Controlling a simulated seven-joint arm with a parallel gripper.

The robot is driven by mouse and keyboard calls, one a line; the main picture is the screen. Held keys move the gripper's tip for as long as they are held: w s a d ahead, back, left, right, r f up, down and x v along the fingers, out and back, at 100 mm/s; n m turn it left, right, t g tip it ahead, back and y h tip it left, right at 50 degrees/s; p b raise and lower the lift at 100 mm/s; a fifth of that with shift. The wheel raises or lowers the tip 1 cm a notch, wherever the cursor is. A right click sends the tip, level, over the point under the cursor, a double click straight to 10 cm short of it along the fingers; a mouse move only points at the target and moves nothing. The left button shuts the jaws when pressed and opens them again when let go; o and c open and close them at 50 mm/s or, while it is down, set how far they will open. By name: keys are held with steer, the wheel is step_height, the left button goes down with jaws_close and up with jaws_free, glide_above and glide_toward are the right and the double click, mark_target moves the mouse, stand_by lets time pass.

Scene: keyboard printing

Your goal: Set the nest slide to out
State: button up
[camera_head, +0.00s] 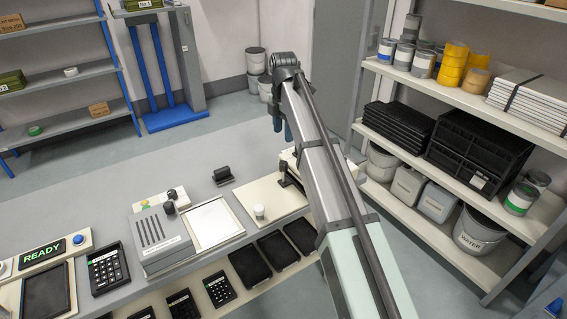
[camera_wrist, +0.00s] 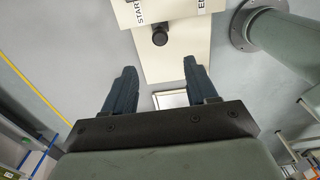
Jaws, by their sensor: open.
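I cannot tell for sure which part is the nest slide. A cream plate (camera_head: 268,205) with a white knob (camera_head: 259,212) lies on the bench, right of a white-framed flat panel (camera_head: 214,222). My arm hides part of the cream plate's right side.
Dark trays (camera_head: 250,265) and keypads line the bench front. A READY display (camera_head: 42,252) is at left. A loaded shelf (camera_head: 455,95) stands at right.

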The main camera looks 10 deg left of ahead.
mark_target(284, 162)
step_height(284, 162, down, 13)
steer(key=shift+f, duration=0.1)
stand_by(0.5)
steer(key=shift+c, duration=0.2)
jaws_close()
stand_by(0.3)
